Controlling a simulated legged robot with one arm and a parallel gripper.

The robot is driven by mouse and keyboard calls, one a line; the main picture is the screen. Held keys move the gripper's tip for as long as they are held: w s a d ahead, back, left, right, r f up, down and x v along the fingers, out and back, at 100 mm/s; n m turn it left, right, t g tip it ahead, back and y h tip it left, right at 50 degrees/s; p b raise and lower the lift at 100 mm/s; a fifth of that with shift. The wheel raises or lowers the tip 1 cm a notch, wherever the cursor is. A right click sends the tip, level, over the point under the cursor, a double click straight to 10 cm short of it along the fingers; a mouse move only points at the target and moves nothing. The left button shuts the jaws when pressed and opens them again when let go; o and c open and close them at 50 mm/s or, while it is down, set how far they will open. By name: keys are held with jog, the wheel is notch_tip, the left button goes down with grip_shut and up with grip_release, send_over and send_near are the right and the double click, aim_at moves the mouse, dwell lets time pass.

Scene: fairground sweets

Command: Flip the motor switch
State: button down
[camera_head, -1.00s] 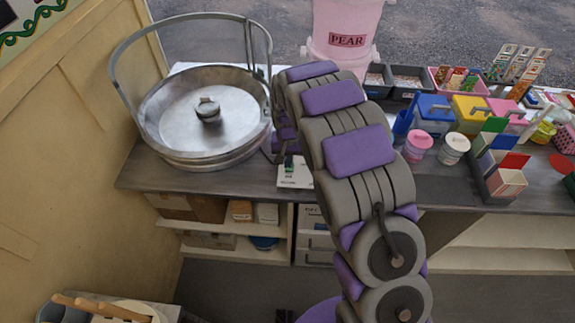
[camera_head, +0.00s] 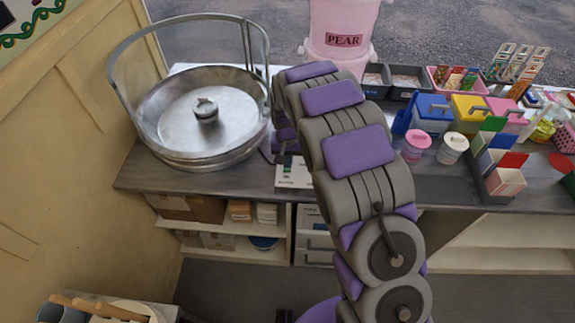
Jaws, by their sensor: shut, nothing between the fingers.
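A small white panel with dark marks (camera_head: 294,174) sits at the counter's front edge, right of the round metal pan (camera_head: 165,122). It looks like the switch's place, but my arm partly covers it and I cannot make out the motor switch itself. My gripper (camera_head: 281,158) shows only as a small dark tip below the purple end of my arm, at the panel's upper left. It is shut and holds nothing visible. Whether it touches the switch or panel I cannot tell.
A pink bucket marked PEAR (camera_head: 343,42) stands behind my arm. Dark trays (camera_head: 405,83), colored tubs (camera_head: 431,112) and small jars (camera_head: 453,149) fill the counter's right. The pan's tall metal hoop (camera_head: 118,75) rises on the left. Shelves lie below.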

jog(key=shift+a+f, duration=0.25)
jog(key=shift+f, duration=0.05)
jog(key=shift+d+f, duration=0.15)
jog(key=shift+f, duration=0.4)
dwell(0.4)
jog(key=shift+r+p, duration=0.75)
jog(key=shift+r, duration=1.3)
jog(key=shift+r+p, duration=0.45)
jog(key=shift+r, duration=1)
